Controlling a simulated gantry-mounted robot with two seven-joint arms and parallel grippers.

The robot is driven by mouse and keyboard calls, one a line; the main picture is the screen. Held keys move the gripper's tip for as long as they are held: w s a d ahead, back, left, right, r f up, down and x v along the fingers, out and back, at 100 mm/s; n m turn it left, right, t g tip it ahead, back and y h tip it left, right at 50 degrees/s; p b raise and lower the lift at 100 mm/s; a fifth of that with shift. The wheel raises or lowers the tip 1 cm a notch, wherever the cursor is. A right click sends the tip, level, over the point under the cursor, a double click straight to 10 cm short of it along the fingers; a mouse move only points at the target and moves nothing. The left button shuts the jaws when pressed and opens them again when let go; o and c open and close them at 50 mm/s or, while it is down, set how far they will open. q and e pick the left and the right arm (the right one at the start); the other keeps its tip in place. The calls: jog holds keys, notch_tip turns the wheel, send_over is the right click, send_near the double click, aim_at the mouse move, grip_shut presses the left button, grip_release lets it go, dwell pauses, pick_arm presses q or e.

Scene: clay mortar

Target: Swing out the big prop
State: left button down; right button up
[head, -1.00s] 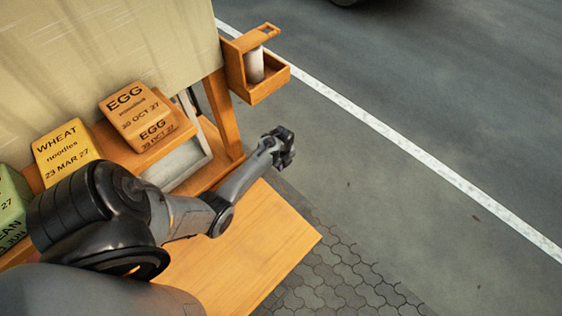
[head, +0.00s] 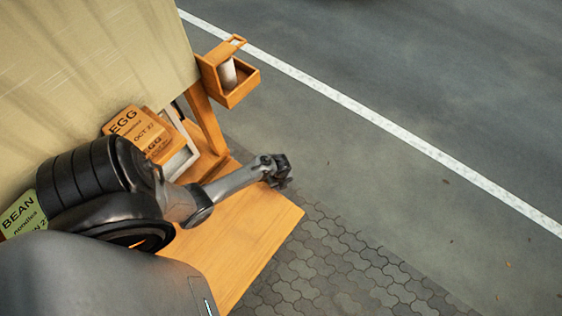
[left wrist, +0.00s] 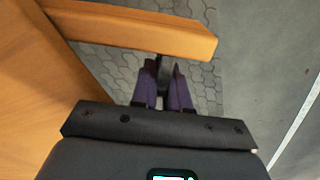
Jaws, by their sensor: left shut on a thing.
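My left gripper (head: 278,172) is beyond the far right edge of the wooden counter (head: 250,215), over the pavement. In the left wrist view, its purple fingers (left wrist: 164,86) are closed around a narrow dark piece just under the end of a wooden bar. This bar (left wrist: 140,28), which looks like the big prop, sticks out at an angle from the wooden panel (left wrist: 25,75) over the paving. In the head view I cannot make out the bar. My right gripper is not in view.
A wooden holder with a white cylinder (head: 228,74) hangs by the stall's corner post (head: 205,118). Orange egg noodle boxes (head: 136,124) and a green bean noodle box (head: 22,215) stand behind my arm. Paving (head: 330,260) and road to the right are clear.

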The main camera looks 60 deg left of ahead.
pick_arm(q)
jog(key=shift+s+d+f, duration=0.2)
jog(key=shift+d+f, duration=0.05)
jog(key=shift+f, duration=0.05)
jog(key=c, duration=1.5)
grip_release()
jog(key=o, duration=0.4)
jog(key=shift+w+d, duration=0.1)
jog(key=shift+d, duration=0.05)
jog(key=shift+a+r, duration=0.1)
jog(key=shift+a, duration=0.1)
jog(key=shift+r, duration=0.15)
jog(key=shift+r+p, duration=1.5)
jog(key=shift+r, duration=3.8)
